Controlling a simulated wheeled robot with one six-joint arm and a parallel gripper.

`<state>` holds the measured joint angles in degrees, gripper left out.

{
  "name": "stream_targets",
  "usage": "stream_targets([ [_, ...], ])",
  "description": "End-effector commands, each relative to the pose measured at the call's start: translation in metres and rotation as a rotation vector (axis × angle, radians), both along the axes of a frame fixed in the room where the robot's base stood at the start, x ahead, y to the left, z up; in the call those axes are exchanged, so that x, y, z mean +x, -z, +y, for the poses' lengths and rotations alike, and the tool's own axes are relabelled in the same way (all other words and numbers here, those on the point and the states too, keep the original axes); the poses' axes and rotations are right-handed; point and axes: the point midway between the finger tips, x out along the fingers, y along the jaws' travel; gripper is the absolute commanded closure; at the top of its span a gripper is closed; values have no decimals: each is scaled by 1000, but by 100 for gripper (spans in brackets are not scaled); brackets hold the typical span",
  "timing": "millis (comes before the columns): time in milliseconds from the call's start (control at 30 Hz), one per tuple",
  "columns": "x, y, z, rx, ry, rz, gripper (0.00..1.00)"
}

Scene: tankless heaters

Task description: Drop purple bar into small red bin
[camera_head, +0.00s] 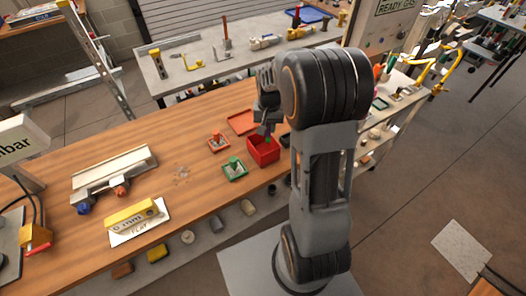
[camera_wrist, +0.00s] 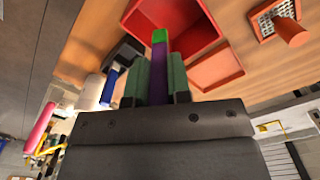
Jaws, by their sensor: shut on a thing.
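The small red bin (camera_head: 263,153) stands on the wooden workbench (camera_head: 170,165), just below my gripper (camera_head: 266,130). In the wrist view, my gripper (camera_wrist: 159,80) is shut on the purple bar (camera_wrist: 157,72), which has a bright green end (camera_wrist: 159,36). That end overlaps the red bin (camera_wrist: 199,40) in the wrist view. The bar's body is mostly hidden between the fingers and behind the gripper in the head view. How far the tip is above the bin's rim is hard to tell.
A flat orange-red tray (camera_head: 241,122) lies behind the bin. A green tray with a green piece (camera_head: 235,168) and a red tray with an orange piece (camera_head: 217,142) stand to its left.

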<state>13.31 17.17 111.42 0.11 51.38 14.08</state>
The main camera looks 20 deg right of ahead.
Motion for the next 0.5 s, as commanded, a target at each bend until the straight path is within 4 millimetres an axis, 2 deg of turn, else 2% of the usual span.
stream_targets([
  [167, 0, 0, 0, 0, 1, 0, 100],
  [200, 0, 0, 0, 0, 1, 0, 78],
  [500, 0, 0, 0, 0, 1, 0, 52],
])
